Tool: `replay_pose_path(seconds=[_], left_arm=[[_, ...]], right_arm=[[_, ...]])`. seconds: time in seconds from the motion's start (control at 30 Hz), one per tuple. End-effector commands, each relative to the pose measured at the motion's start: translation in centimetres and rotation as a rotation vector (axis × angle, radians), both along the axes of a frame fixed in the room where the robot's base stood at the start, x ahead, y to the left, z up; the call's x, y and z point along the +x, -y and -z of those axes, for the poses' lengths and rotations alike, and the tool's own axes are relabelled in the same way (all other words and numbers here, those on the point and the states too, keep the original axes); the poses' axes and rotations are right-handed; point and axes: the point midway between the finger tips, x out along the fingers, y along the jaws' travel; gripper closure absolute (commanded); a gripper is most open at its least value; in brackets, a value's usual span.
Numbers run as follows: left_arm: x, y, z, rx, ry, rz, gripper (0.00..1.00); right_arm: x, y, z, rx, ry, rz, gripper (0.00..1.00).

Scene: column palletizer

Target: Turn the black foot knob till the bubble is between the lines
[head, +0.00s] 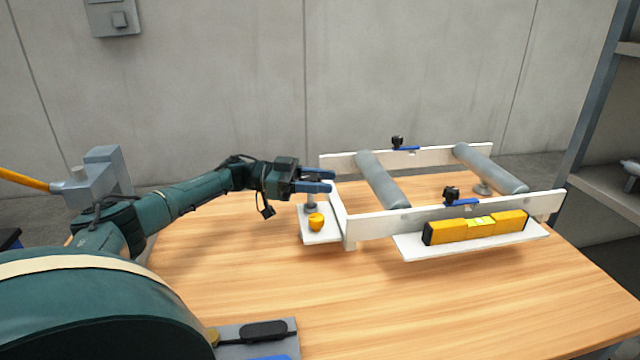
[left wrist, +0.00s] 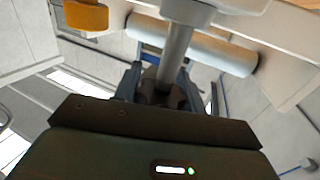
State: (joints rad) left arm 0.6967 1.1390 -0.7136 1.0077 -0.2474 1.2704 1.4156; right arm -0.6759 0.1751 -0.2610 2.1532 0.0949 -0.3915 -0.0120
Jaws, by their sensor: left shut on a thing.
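The black foot knob (left wrist: 163,92) is a lobed knob on a grey rod, between the fingers of my left gripper (left wrist: 165,82) in the left wrist view. In the head view my left gripper (head: 322,181) is at the near left corner of the roller frame (head: 375,225), and its blue fingers hide the knob. The gripper is shut on the knob. The grey rod (head: 311,204) shows just below the fingers. A yellow spirit level (head: 450,231) lies on a white ledge (head: 420,252) at the frame's front. Its vial (head: 481,222) is yellow-green; bubble and lines are too small to read.
An orange-yellow knob (head: 316,222) stands on a white plate (head: 318,238) below the gripper. Two grey rollers (head: 383,180) span the frame. Black knobs with blue parts (head: 452,194) sit on its rails. The wooden table (head: 400,310) is clear in front.

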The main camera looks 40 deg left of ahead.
Motion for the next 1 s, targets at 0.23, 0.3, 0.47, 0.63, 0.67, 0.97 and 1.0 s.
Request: replay_pose_path(seconds=[0.23, 0.3, 0.47, 0.63, 0.67, 0.97, 1.0], left_arm=[[-0.07, 0.01, -0.03, 0.000, -0.001, 0.028, 0.82], [-0.07, 0.01, -0.02, 0.000, -0.001, 0.027, 0.82], [-0.07, 0.00, -0.02, 0.001, -0.002, 0.027, 0.54], [-0.07, 0.01, -0.01, 0.000, -0.001, 0.026, 0.40], [-0.08, 0.01, -0.01, 0.000, -0.001, 0.026, 0.37], [-0.23, -0.31, 0.05, 0.001, -0.002, 0.025, 0.37], [-0.39, -0.60, 0.09, 0.001, -0.002, 0.024, 0.37]], right_arm=[[0.20, -0.02, -0.27, 0.013, 0.006, 0.008, 0.64], [0.19, -0.01, -0.27, 0.013, 0.006, 0.008, 0.64], [0.16, 0.01, -0.24, 0.013, 0.005, 0.008, 0.64], [0.11, 0.01, -0.19, 0.013, 0.004, 0.008, 0.64], [0.10, 0.01, -0.19, 0.013, 0.004, 0.008, 0.64], [0.05, 0.02, -0.01, 0.010, 0.002, 0.007, 0.64], [0.04, 0.02, 0.09, 0.012, 0.002, 0.006, 0.64]])
